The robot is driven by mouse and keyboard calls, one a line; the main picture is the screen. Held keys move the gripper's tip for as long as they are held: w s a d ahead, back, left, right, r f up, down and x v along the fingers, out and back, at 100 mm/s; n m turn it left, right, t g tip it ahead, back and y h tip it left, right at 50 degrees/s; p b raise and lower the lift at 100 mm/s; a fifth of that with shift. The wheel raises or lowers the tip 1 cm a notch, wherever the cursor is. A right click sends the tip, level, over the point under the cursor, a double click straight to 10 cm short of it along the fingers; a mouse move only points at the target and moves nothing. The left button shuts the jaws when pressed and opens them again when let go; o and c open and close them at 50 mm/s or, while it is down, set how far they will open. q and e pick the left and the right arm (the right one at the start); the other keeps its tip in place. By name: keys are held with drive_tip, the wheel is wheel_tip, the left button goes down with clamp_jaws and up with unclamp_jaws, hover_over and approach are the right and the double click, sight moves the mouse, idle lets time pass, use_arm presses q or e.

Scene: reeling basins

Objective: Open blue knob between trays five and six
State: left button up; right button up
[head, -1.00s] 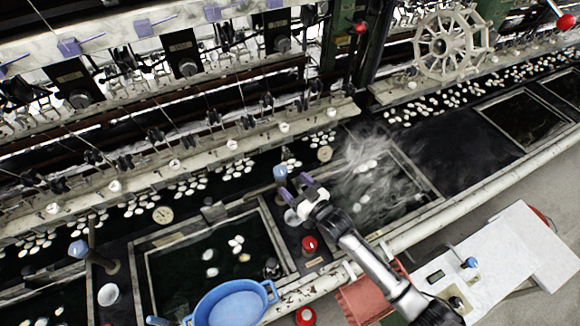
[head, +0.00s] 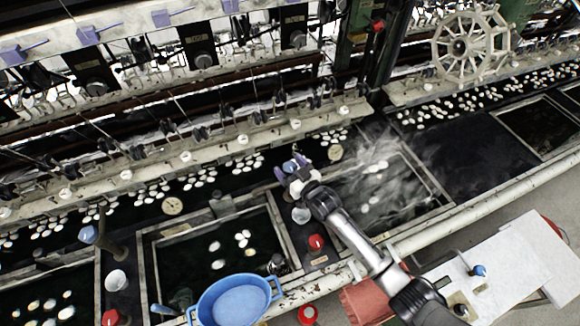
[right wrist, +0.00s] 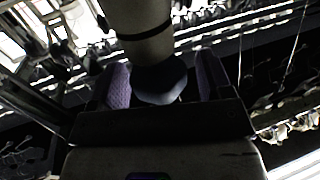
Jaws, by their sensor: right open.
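A blue knob (head: 290,166) stands on the dark divider between a tray with white cocoons and the steaming tray (head: 437,187) to its right. My right gripper (head: 289,165) is open, with its purple fingers on either side of this knob. In the right wrist view the knob (right wrist: 160,84) is a dark blue round shape between the two purple fingers (right wrist: 163,86), with a gap showing to the right finger. Whether either finger touches it, I cannot tell. My left gripper is not in view.
A second blue knob (head: 88,234) stands on the divider further left. A red knob (head: 316,242) and a white cup (head: 301,215) sit close below my right gripper. A blue tub (head: 235,303) is at the front edge. Reeling machinery runs behind.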

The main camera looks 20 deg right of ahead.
drive_tip(key=shift+c, duration=0.3)
drive_tip(key=c, duration=0.9)
drive_tip(key=shift+o, duration=0.2)
drive_tip(key=shift+d+f+n+y+b, duration=0.1)
drive_tip(key=shift+n+y+b, duration=0.3)
drive_tip(key=shift+y+b, duration=0.25)
drive_tip(key=n+g+y+b, duration=0.3)
drive_tip(key=n+y+b, duration=0.1)
drive_tip(key=b, duration=0.3)
drive_tip(key=shift+w+g+y, duration=0.1)
drive_tip(key=shift+g+y, duration=0.3)
drive_tip(key=shift+y, duration=0.35)
drive_tip(key=shift+n+g+y+b, duration=0.6)
drive_tip(key=shift+n+g+y, duration=0.6)
drive_tip(key=shift+g, duration=0.1)
drive_tip(key=shift+n+g+y, duration=0.4)
drive_tip(key=shift+g, duration=0.1)
